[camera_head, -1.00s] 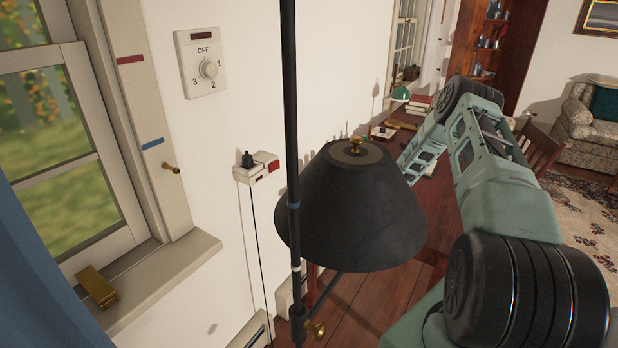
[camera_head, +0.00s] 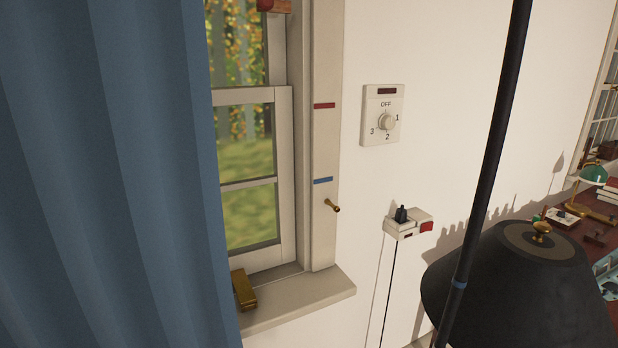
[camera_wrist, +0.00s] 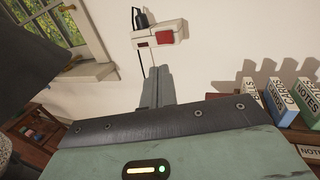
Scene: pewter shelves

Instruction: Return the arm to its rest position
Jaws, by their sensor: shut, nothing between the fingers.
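My gripper (camera_wrist: 157,88) shows in the wrist view as narrow grey fingers, shut and empty, beyond a dark-edged green housing. The white wall box with a red switch (camera_wrist: 166,38) and a black plug lies beyond the fingertips in that picture; I see no contact. In the head view my gripper is not clearly visible. Only a small pale green piece, perhaps my arm, shows at the right edge, partly behind the lamp shade.
A floor lamp with a black shade (camera_head: 520,285) and dark pole (camera_head: 490,150) stands at the right. A blue curtain (camera_head: 110,170) fills the left. A window sill (camera_head: 300,305) juts from the wall. Labelled boxes (camera_wrist: 285,98) stand at the right in the wrist view.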

